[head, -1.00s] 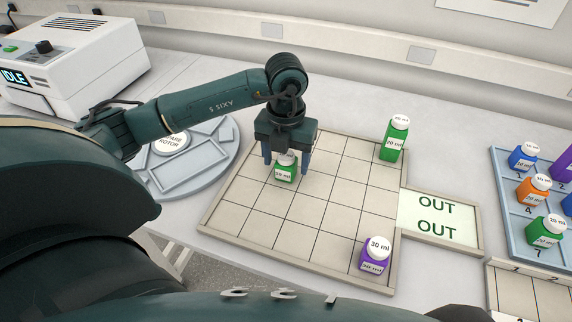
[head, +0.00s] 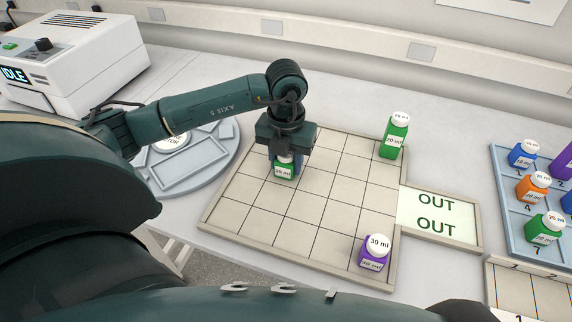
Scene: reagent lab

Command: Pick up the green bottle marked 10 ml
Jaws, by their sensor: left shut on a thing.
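A small green bottle (head: 285,170) with a white cap stands on the gridded tray (head: 262,222), toward its upper left. Its label is too small to read for certain. My left gripper (head: 285,157) comes down over it from above and is shut on it around the cap and upper part, which the fingers partly hide. The bottle seems to be at the tray's surface. A taller green bottle marked 20 ml (head: 394,136) stands at the tray's back right. My right gripper is not in view.
A purple 30 ml bottle (head: 374,253) stands at the tray's front right. An OUT panel (head: 435,215) adjoins the tray's right side. A blue rack (head: 507,210) with several bottles is at far right. A round rotor plate (head: 195,180) and a white machine (head: 75,55) are left.

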